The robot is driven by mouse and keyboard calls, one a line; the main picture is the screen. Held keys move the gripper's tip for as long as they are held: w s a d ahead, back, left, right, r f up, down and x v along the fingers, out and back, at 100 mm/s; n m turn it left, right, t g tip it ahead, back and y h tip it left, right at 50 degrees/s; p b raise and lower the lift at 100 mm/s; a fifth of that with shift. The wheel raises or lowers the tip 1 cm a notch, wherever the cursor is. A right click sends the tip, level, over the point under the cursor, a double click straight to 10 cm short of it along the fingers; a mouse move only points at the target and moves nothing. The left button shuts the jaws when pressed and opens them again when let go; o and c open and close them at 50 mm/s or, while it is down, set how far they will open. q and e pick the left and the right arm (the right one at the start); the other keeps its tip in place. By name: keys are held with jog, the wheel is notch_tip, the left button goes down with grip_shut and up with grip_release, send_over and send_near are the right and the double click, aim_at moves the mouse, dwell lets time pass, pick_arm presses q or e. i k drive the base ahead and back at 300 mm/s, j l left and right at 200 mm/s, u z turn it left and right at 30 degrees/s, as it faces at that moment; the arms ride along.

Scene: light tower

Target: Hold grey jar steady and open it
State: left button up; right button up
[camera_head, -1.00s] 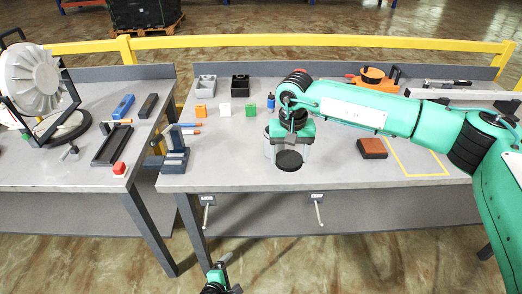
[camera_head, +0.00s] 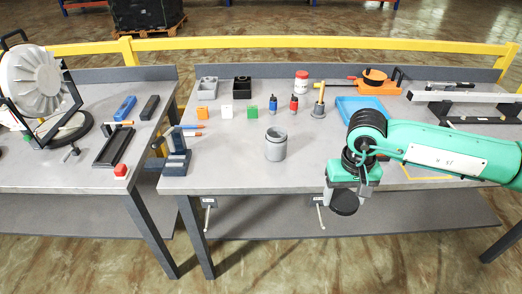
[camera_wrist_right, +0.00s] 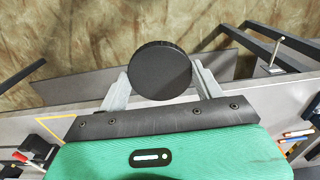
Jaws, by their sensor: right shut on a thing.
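The grey jar (camera_head: 276,144) stands upright on the table, open at the top, with no gripper touching it. My right gripper (camera_head: 345,196) is to the right of the jar, near the table's front edge. It is shut on a round black lid (camera_head: 344,204). In the right wrist view, the black lid (camera_wrist_right: 160,70) sits between the two grey fingers of the right gripper (camera_wrist_right: 160,84). The inside of the jar is too small to make out. My left gripper is not in view.
A blue tray (camera_head: 361,109) lies behind my right arm. Several small blocks, bottles and a red-lidded white jar (camera_head: 301,80) stand along the back. A grey-blue stand (camera_head: 175,160) is at the table's left edge. The tabletop around the jar is mostly clear.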

aim_at(276, 136)
jog(key=i+u, duration=0.25)
jog(key=i, duration=0.4)
jog(key=i+l+u, duration=0.1)
jog(key=i+u, duration=0.15)
jog(key=i, duration=0.4)
